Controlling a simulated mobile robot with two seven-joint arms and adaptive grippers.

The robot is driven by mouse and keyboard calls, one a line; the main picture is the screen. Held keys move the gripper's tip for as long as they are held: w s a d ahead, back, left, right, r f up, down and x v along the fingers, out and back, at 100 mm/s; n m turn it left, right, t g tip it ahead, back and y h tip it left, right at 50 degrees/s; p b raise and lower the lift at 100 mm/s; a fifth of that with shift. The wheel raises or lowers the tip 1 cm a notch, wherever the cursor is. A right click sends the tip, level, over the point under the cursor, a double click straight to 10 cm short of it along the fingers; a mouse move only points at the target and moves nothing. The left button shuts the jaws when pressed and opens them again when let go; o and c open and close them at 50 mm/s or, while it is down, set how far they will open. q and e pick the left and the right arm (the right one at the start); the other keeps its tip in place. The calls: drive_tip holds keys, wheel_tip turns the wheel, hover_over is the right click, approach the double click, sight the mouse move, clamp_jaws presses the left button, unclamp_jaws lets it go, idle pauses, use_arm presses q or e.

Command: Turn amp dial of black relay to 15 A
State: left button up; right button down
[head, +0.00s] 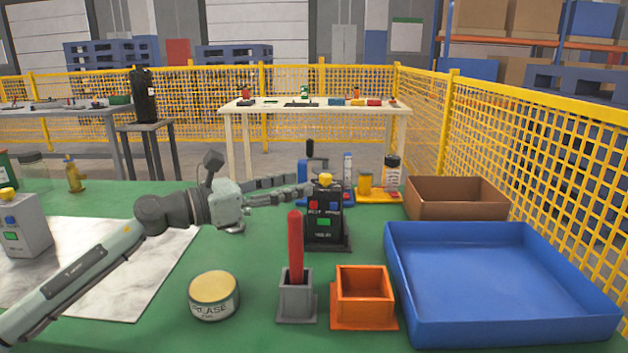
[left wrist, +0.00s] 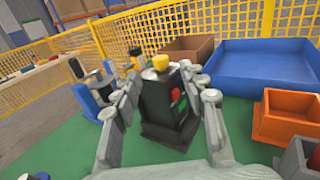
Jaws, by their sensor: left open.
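The black relay (head: 325,222) stands upright on its dark base in the middle of the green table. It has a yellow dial (head: 325,180) on top, and red and green parts on its front. My left gripper (head: 305,188) reaches in from the left at the height of the relay's top. In the left wrist view the gripper (left wrist: 163,95) is open, with one finger on each side of the black relay (left wrist: 165,110). The yellow dial (left wrist: 161,62) shows above the relay between the fingers. I cannot tell whether the fingers touch it. The dial's setting is too small to read. My right gripper is not in view.
A grey holder (head: 297,301) with a red-handled tool, an orange bin (head: 364,297) and a yellow-lidded tin (head: 213,296) stand in front. A blue tray (head: 500,330) and a brown box (head: 455,198) are at the right. A grey relay-like box (head: 25,226) stands at the far left.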

sight(320, 178)
use_arm(q)
drive_tip(key=p+x, duration=0.1)
drive_tip(key=x, duration=0.5)
drive_tip(key=shift+w+d, duration=0.1)
drive_tip(key=shift+d, duration=0.1)
drive_tip(key=shift+w+d, duration=0.35)
drive_tip(key=shift+d, duration=0.2)
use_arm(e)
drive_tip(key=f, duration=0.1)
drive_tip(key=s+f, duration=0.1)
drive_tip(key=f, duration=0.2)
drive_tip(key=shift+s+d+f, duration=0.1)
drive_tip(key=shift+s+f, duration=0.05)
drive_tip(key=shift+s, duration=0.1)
use_arm(q)
drive_tip(key=shift+f, duration=0.1)
clamp_jaws()
